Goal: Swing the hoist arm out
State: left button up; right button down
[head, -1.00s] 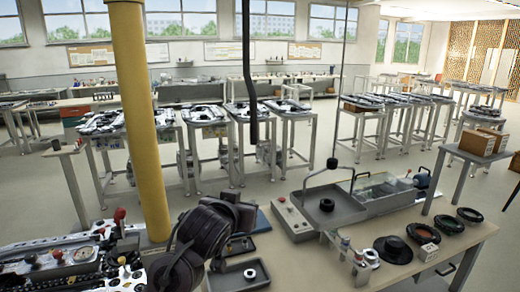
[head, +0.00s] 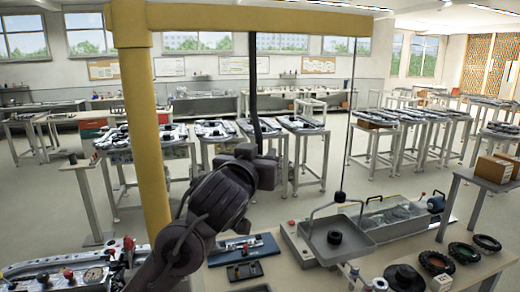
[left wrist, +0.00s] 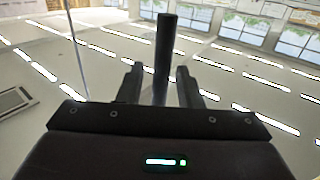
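The hoist has a yellow post (head: 147,130) and a yellow horizontal arm (head: 260,18) that reaches right from its top. A dark rod (head: 252,85) hangs from this arm. A thin cable (head: 347,120) hangs farther right, with a grey tray (head: 362,245) and a dark ring-shaped part (head: 334,238) below it. My left gripper (head: 268,150) is raised at the rod's lower end. In the left wrist view the rod (left wrist: 166,45) stands between the two spread fingers (left wrist: 159,85), with a visible gap on the left. My right gripper is out of view.
A bench at front right carries a control box (head: 296,245), a clear-sided tank (head: 390,212) and black rings (head: 436,262). A blue board (head: 245,249) lies left of the box. Work tables stand behind, with open floor between.

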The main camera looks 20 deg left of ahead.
pick_arm(q)
jog(key=shift+a, duration=0.1)
grip_shut()
dwell(0.4)
